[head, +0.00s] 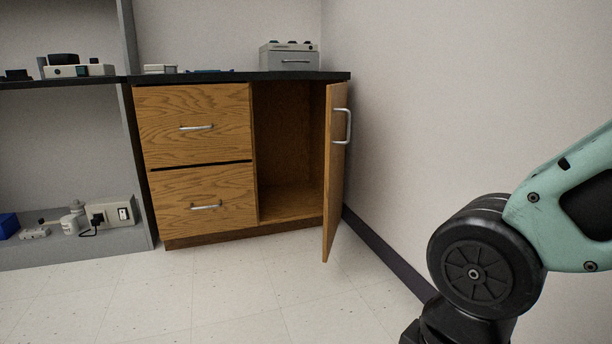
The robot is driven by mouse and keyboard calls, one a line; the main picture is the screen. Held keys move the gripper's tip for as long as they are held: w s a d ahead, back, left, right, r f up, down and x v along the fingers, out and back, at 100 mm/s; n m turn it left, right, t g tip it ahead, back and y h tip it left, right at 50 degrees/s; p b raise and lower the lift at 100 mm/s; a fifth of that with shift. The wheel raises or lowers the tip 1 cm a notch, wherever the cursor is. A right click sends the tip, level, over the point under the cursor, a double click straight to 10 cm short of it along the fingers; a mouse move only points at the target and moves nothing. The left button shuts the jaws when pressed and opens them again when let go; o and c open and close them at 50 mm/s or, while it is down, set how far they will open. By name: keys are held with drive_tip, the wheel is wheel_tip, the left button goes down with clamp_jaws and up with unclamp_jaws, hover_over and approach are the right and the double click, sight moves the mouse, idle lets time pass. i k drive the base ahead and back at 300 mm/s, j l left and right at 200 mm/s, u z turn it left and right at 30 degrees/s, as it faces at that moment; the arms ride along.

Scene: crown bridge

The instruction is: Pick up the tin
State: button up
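I cannot make out a tin in the head view. My arm enters from the right edge and bends down at a black joint, and my gripper is outside the picture. The open compartment (290,150) of the wooden cabinet looks empty where I can see into it; its right side is partly hidden by the door. Small items lie on the counter and the shelves at left, too small to name surely.
The cabinet door (336,175) stands open toward me. Two drawers (195,125) are shut. A grey box with knobs (290,56) stands on the black counter (240,76). Shelving (70,252) at left holds devices. The right wall is bare. The tiled floor (210,295) in front is clear.

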sight(70, 224)
drive_tip(key=u, duration=1.4)
